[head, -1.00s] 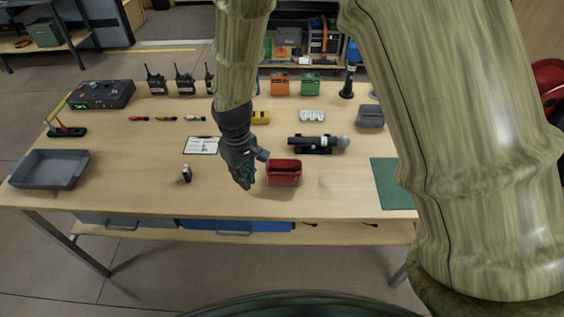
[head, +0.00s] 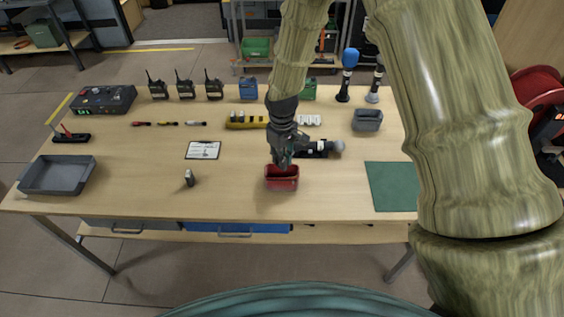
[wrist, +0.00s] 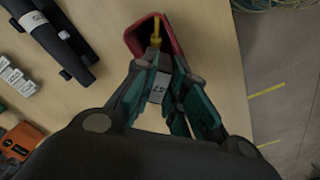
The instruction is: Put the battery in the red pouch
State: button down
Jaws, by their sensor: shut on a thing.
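The red pouch (head: 282,183) stands on the table near the front edge, its open top facing up. In the wrist view it shows as a red rim (wrist: 172,40) with a dark inside. My gripper (head: 280,164) is right above the pouch, its fingertips at the opening. In the wrist view its teal fingers (wrist: 166,64) are closed around a small grey-white block with a printed label, which looks like the battery (wrist: 158,90). A yellow strip (wrist: 156,30) lies beyond the block, over the pouch mouth. The head view hides the battery behind the fingers.
A black cylindrical device (head: 318,148) lies just behind the pouch. A small dark bottle-like item (head: 189,178) stands to the left, with a clipboard (head: 203,150) behind it. A green mat (head: 392,188) lies to the right and a grey tray (head: 57,176) far left.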

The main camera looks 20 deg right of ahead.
jog(key=shift+f+p, duration=0.8)
jog(key=shift+f, duration=0.75)
jog(key=shift+s+f+b, duration=0.15)
jog(key=shift+f+b, duration=0.15)
jog(key=shift+f, duration=0.3)
jog(key=c, duration=1.5)
grip_release()
jog(key=shift+s+f, duration=0.1)
jog(key=shift+o, duration=0.2)
jog(key=shift+w+r, duration=0.2)
jog(key=shift+r, duration=0.55)
jog(key=shift+r+b, duration=2)
jog(key=shift+r, duration=3.95)
